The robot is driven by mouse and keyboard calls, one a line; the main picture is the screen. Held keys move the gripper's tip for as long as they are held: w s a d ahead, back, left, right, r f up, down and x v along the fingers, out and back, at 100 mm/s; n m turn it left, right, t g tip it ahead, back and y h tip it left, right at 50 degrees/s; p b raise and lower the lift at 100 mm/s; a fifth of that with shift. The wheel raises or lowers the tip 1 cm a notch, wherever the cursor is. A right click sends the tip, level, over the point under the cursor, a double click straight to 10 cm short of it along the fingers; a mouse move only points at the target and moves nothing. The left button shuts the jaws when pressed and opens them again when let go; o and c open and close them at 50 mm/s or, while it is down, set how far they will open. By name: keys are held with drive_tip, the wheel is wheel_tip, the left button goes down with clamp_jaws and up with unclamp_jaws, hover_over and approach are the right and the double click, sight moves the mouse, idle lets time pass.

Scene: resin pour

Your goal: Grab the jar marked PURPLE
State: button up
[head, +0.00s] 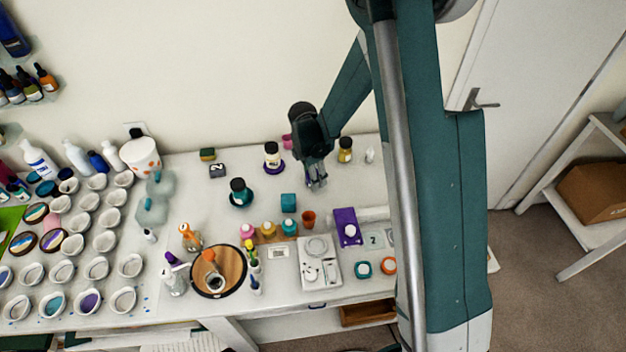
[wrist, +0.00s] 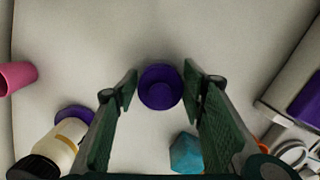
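My gripper (head: 316,184) is open over the back part of the table. In the wrist view my gripper (wrist: 160,75) has its two fingers apart, with a round purple cup-like thing (wrist: 160,88) showing between the tips. Neither finger visibly touches it, and I cannot tell how far below it stands. In the head view it is mostly hidden by my gripper. A pale jar with a black lid (head: 272,150) stands by a purple disc, left of my gripper; this jar (wrist: 66,140) is at lower left in the wrist view. No marking PURPLE is readable.
A pink cup (wrist: 16,77) lies left in the wrist view. A teal cube (wrist: 186,154) is near the right finger. A teal jar (head: 240,192) and a yellow jar (head: 345,150) stand on either side. Bottles, an orange cup (head: 308,218) and a scale (head: 318,262) are nearer the front.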

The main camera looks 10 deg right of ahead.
drive_tip(key=c, duration=0.5)
drive_tip(key=shift+r, duration=0.2)
drive_tip(key=shift+c, duration=0.2)
drive_tip(key=shift+r, duration=4.85)
